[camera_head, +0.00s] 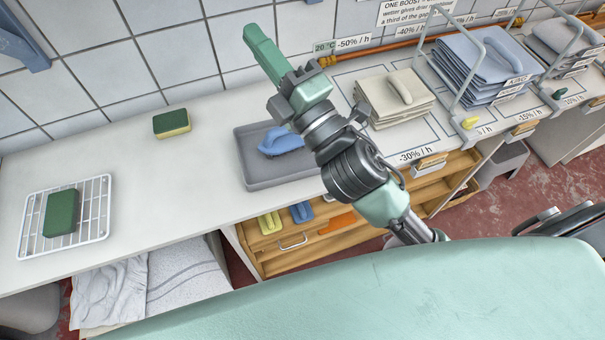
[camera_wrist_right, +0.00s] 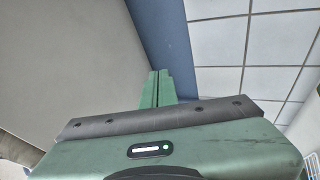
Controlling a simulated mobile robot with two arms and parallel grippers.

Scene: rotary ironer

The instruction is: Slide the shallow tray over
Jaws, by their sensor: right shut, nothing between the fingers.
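The shallow tray (camera_head: 253,172) is grey and lies flat on the white counter, near the middle of the head view. A blue handled object (camera_head: 281,141) sits inside it. My right arm crosses in front of the tray's right part and hides it. My right gripper (camera_head: 250,32) is shut and empty, pointing up in front of the tiled wall, beyond the tray in the picture. In the right wrist view its two green fingers (camera_wrist_right: 157,85) are together with nothing between them. My left gripper is not in view.
A yellow-green sponge (camera_head: 172,124) lies left of the tray. Further left, a white wire rack (camera_head: 93,219) holds a green pad (camera_head: 61,213). Folded beige cloths (camera_head: 385,100) stand to the tray's right. The counter between rack and tray is mostly clear.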

